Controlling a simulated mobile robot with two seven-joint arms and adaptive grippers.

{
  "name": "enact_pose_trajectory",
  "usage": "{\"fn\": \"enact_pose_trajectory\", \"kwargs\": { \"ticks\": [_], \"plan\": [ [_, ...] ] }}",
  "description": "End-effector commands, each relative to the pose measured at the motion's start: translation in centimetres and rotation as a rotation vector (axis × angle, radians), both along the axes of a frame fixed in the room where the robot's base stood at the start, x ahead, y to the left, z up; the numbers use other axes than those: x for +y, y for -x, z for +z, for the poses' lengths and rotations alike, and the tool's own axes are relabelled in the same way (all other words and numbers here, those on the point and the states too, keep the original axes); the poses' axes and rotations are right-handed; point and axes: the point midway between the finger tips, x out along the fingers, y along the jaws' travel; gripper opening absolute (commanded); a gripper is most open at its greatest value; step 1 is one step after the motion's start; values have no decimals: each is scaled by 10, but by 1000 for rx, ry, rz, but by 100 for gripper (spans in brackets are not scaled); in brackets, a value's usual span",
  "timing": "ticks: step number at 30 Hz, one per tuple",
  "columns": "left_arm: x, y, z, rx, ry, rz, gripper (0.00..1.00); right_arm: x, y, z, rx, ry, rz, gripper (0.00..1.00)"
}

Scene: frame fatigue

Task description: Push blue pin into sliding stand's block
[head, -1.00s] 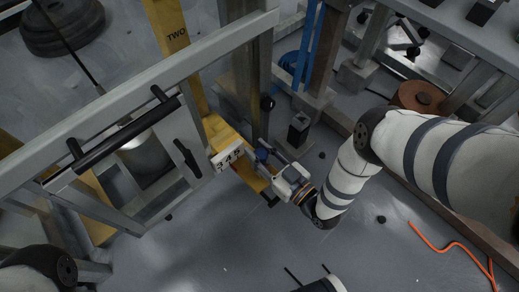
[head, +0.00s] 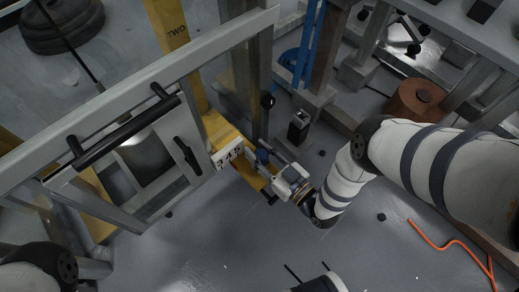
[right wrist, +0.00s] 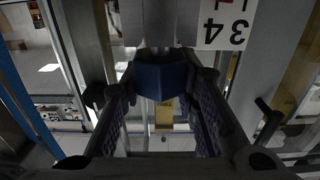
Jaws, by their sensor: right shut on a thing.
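The blue pin (head: 262,156) sits at the side of the yellow block (head: 222,132) on the sliding stand. In the right wrist view the blue pin (right wrist: 161,78) lies between the two finger pads, against a grey metal part. My right gripper (head: 270,165) is shut on it; it also shows in the right wrist view (right wrist: 163,100). How deep the pin sits in the block cannot be told. A white number plate (head: 229,154) is on the block's front. My left gripper is not clearly visible; only part of my left arm shows at the lower left.
A grey metal frame with a black handle (head: 125,135) stands left of the block. A yellow upright (head: 172,35) marked TWO rises behind. An orange cable (head: 450,245) lies on the floor at right.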

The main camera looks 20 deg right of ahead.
Motion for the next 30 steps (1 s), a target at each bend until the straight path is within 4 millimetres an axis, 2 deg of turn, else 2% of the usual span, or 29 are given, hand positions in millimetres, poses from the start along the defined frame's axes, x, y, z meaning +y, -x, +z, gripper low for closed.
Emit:
{"fn": "enact_pose_trajectory", "kwargs": {
  "ticks": [7, 8, 10, 20, 23, 30],
  "plan": [
    [0, 0, 0, 0, 0, 0, 52, 0, 0, -2, -1, 1, 0, 8],
    [0, 0, 0, 0, 0, 0, 52, 0, 0, -2, -1, 1, 0, 35],
    [0, 0, 0, 0, 0, 0, 52, 0, 0, -2, -1, 1, 0, 51],
    [0, 0, 0, 0, 0, 0, 52, -1, 2, -2, 1, 0, 1, 52],
    [0, 0, 0, 0, 0, 0, 52, -6, 17, -3, 3, 0, 1, 52],
    [0, 0, 0, 0, 0, 0, 52, -28, 78, -3, 4, 1, 0, 52]
  ]
}}
